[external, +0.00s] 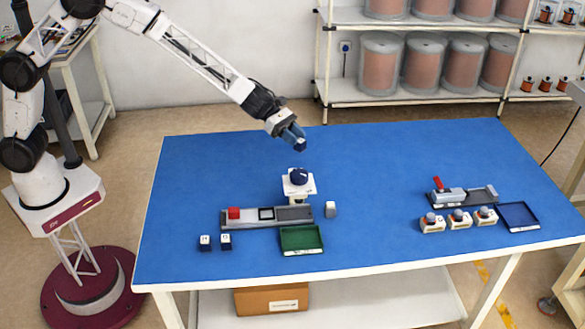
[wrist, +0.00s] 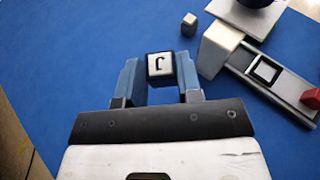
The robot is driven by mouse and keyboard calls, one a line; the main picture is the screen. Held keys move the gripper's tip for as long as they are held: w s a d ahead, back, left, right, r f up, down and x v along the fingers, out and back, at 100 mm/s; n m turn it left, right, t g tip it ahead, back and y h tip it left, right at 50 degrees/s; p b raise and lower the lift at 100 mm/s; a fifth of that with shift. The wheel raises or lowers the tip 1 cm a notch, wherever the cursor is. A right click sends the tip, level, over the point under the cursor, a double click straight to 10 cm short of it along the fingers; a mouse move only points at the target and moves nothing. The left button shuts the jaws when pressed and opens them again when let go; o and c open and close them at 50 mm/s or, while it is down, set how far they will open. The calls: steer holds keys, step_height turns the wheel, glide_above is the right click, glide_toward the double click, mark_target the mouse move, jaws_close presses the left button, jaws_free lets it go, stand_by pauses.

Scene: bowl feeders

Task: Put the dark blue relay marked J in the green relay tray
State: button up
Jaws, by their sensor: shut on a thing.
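My gripper (external: 294,136) is raised above the far middle of the blue table, shut on a small dark block. In the wrist view its blue fingers (wrist: 160,80) hold the dark blue relay (wrist: 160,66) from both sides, its white top face marked J. The green relay tray (external: 302,238) lies on the table nearer the front, below my gripper in the picture, and looks empty. It is not visible in the wrist view. Two other dark relays with white tops (external: 205,242) (external: 226,241) stand left of the tray; their letters are too small to read.
A dark feeder bowl on a white stand (external: 299,188) and a grey rail with a red block (external: 234,213) stand behind the tray. A small grey block (external: 330,209) is beside the rail. At right are a second rail, several orange-and-white parts and a blue tray (external: 518,216).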

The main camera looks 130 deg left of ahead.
steer(key=s+d+f, duration=0.1)
steer(key=f, duration=0.2)
steer(key=s+d+f, duration=0.1)
steer(key=s+f, duration=0.1)
steer(key=f, duration=0.1)
steer(key=s+d+f, duration=0.1)
steer(key=f, duration=0.2)
steer(key=shift+s, duration=0.15)
steer(key=shift+a, duration=0.1)
steer(key=shift+w+a+f, duration=0.25)
steer(key=shift+w+a, duration=1.35)
steer(key=shift+w, duration=0.55)
steer(key=shift+w+a+f, duration=0.25)
steer(key=shift+w+a, duration=1.3)
steer(key=shift+w, duration=0.6)
steer(key=shift+w+a+f, duration=0.25)
steer(key=shift+w+a, duration=1.35)
steer(key=shift+w, duration=0.55)
steer(key=shift+f, duration=1.75)
steer(key=shift+f, duration=0.2)
